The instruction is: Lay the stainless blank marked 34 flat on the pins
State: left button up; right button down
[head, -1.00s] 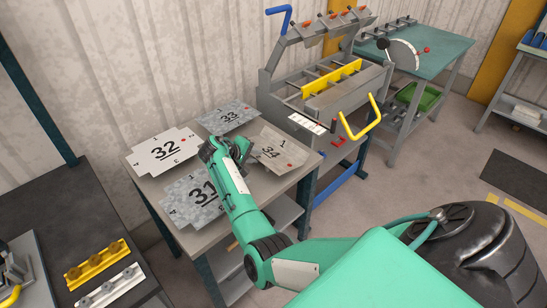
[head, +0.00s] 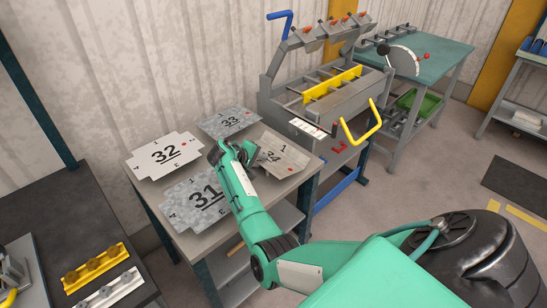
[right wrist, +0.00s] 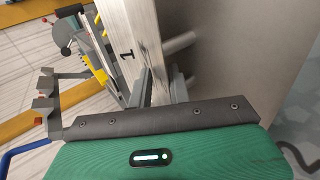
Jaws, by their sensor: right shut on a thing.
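The stainless blank marked 34 (head: 290,157) is at the right end of the grey table, its left part hidden behind my right gripper. My right gripper (head: 238,152) is shut on the left edge of this blank. In the right wrist view the blank (right wrist: 133,25) runs up from between the fingers (right wrist: 161,88), with its 1 mark showing. I cannot tell whether it is clear of the table. The panel bender (head: 345,100) stands behind and right, with a yellow bar across its bed. The pins are not clear to see. My left gripper is not in view.
Blanks 32 (head: 165,155), 33 (head: 229,122) and 31 (head: 190,200) lie on the grey table (head: 262,192). The bender has a yellow handle (head: 362,128) in front and a blue lever (head: 281,22) at its left. A green-topped table (head: 432,66) stands beyond.

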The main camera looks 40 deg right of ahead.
jog(key=shift+s+f, duration=0.15)
jog(key=shift+f, duration=0.05)
jog(key=shift+d+r+p, duration=0.1)
jog(key=shift+r+p, duration=1)
jog(key=shift+p, duration=0.1)
jog(key=shift+a+r+p, duration=0.15)
jog(key=shift+a+p, duration=0.2)
jog(key=shift+a, duration=0.25)
jog(key=shift+a+r+p, duration=0.15)
jog(key=shift+a+p, duration=0.15)
jog(key=shift+a, duration=0.3)
jog(key=shift+s+a+r+p, duration=0.1)
jog(key=shift+a+r+p, duration=0.15)
jog(key=shift+a, duration=0.3)
jog(key=shift+s+a+r+p, duration=0.1)
jog(key=shift+a+r+p, duration=0.1)
jog(key=shift+a, duration=0.35)
jog(key=shift+a+p, duration=0.3)
jog(key=shift+a, duration=0.6)
jog(key=shift+a+f, duration=0.1)
jog(key=shift+a, duration=0.25)
notch_tip(320, 180, up, 2)
jog(key=shift+d+r+p, duration=0.1)
jog(key=shift+r+p, duration=0.05)
jog(key=shift+p, duration=0.8)
